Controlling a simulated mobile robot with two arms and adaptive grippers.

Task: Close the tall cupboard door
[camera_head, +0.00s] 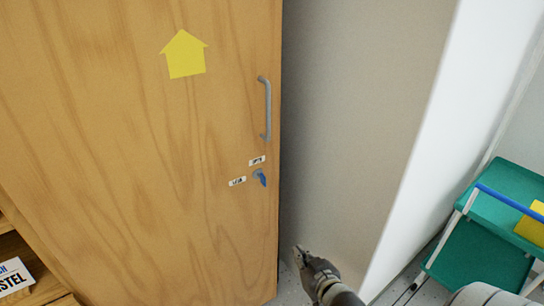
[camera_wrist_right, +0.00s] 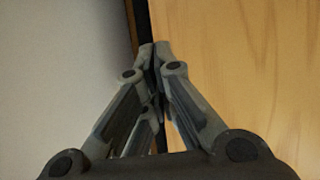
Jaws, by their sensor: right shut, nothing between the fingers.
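The tall cupboard door (camera_head: 150,150) is a light wood panel filling the left half of the head view, with a grey bar handle (camera_head: 267,108) near its right edge. A blue key (camera_head: 262,178) sits in the lock below the handle. I cannot tell how far the door stands from its frame. My right gripper (camera_head: 299,250) is shut and empty, low and just right of the door's edge. In the wrist view its fingertips (camera_wrist_right: 154,47) point at a dark strip beside the wood panel (camera_wrist_right: 240,70); contact is unclear. My left gripper is out of view.
A beige-grey wall face (camera_head: 350,120) stands right of the door. A green trolley (camera_head: 480,245) with a blue handle and something yellow is at the lower right. A box with "PASTEL" lettering (camera_head: 14,277) lies on a wooden shelf at the lower left.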

